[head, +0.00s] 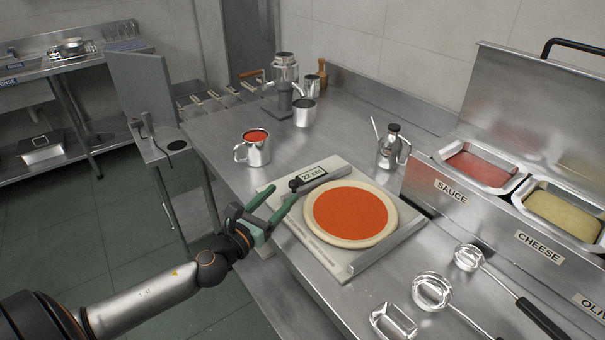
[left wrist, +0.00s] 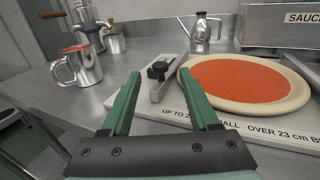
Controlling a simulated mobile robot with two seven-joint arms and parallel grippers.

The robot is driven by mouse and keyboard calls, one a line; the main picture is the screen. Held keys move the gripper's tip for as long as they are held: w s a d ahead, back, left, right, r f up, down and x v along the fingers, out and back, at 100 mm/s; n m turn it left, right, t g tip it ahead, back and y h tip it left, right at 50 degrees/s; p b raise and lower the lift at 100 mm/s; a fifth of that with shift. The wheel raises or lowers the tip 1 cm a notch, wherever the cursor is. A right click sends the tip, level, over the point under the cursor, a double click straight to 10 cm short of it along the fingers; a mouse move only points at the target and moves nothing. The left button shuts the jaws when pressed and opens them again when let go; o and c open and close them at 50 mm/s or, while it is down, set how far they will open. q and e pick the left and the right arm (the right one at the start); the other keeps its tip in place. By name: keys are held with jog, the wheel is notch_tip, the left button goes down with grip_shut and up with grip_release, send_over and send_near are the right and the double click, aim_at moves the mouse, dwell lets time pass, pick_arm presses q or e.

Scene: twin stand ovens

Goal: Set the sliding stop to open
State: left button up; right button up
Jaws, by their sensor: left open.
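The sliding stop is a metal bar (left wrist: 168,84) with a black knob (left wrist: 158,70), lying along one side of the pizza base on a pale gauge board (head: 333,262). In the head view the black knob (head: 295,184) sits by a "22 cm" label (head: 314,175). A pizza base with red sauce (head: 350,214) lies on the board, its edge close to the bar. My left gripper (head: 283,194) is open, its green fingers pointing at the knob. In the left wrist view the knob appears between the fingertips (left wrist: 160,75); contact cannot be told. My right gripper is not in view.
A steel mug of sauce (head: 257,150) stands beyond the board on the left. An oil can (head: 391,147) stands at the back. Sauce and cheese bins (head: 483,165) line the right. Ladles (head: 432,291) lie front right. Bare counter (head: 220,130) is left of the mug.

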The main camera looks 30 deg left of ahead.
aim_at(301, 176)
pick_arm(q)
jog(key=w, duration=0.9)
jog(key=shift+w+p, duration=0.35)
grip_shut()
jog(key=shift+f, duration=0.1)
dwell(1.0)
